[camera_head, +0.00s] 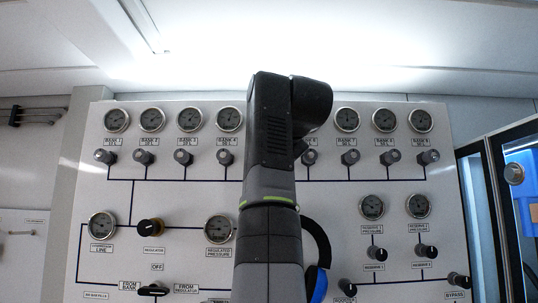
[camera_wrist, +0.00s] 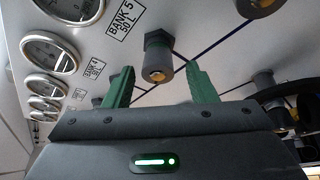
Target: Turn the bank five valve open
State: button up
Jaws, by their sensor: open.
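The bank five valve (camera_wrist: 157,62) shows in the wrist view as a grey knob on a dark fitting, beside the BANK 5 label (camera_wrist: 127,18). My gripper (camera_wrist: 160,80) is open, with one green finger on each side of the knob in the picture. Gaps show between the knob and both fingers, and I see no contact. I cannot tell how deep the knob sits between them. In the head view my arm hides this valve and my gripper. The knob's turned position is not clear.
The white panel (camera_head: 200,259) carries a row of gauges above a row of bank valves. A neighbouring valve (camera_head: 225,157) is left of my arm and another (camera_head: 309,157) is right. A dark hose loop with blue (camera_head: 319,285) hangs right of my arm.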

jog(key=shift+s, duration=0.1)
jog(key=v, duration=1.3)
jog(key=shift+s, duration=0.3)
jog(key=shift+d, duration=0.1)
jog(key=shift+f, duration=0.1)
